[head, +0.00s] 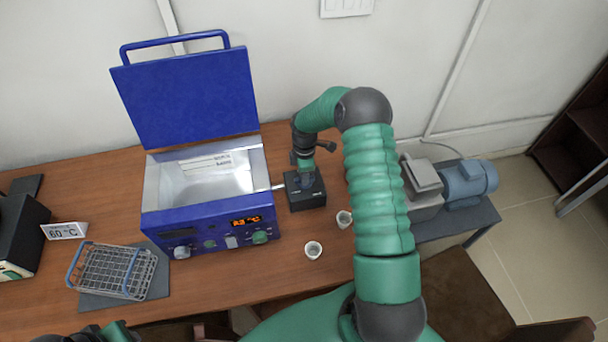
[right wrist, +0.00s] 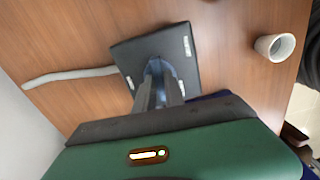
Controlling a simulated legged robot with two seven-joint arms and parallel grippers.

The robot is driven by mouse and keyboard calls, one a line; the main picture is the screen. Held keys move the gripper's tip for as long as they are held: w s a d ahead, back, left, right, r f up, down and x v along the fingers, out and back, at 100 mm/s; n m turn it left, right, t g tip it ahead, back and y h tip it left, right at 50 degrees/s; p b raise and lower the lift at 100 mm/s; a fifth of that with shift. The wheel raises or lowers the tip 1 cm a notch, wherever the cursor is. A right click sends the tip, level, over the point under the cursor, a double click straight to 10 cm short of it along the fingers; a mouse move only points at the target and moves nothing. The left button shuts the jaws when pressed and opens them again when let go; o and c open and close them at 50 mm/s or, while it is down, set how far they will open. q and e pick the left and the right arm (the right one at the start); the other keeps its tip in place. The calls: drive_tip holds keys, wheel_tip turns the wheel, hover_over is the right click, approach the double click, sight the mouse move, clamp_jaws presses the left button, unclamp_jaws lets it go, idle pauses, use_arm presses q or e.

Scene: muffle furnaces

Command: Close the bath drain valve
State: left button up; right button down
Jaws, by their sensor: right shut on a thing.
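The bath (head: 207,222) is a blue box with a steel basin and its blue lid (head: 190,97) raised. The drain valve (head: 306,197) is a black block on the table just right of the bath, joined to it by a short pale pipe. In the right wrist view the valve (right wrist: 190,55) shows as a dark square with a blue-grey handle and a pale tube at its left. My right gripper (head: 304,178) points down from above, shut on the valve handle (right wrist: 155,70). The fingers partly hide the handle, so its exact angle is unclear. My left gripper's fingers are not visible.
Two small white cups (head: 313,250) (head: 344,219) stand in front of the valve. A wire rack (head: 113,270) on a grey mat and a 60 °C sign (head: 64,231) are at left. A grey-blue pump (head: 465,182) stands at right, beyond my right arm.

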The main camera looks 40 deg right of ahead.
drive_tip(key=shift+w+d+r+n, duration=0.1)
drive_tip(key=shift+w+d+n, duration=0.05)
drive_tip(key=shift+n, duration=0.35)
drive_tip(key=c, duration=1.6)
unclamp_jaws()
drive_tip(key=shift+o, duration=0.8)
wheel_tip(320, 180, up, 16)
drive_tip(key=b, duration=0.1)
drive_tip(key=shift+r, duration=0.25)
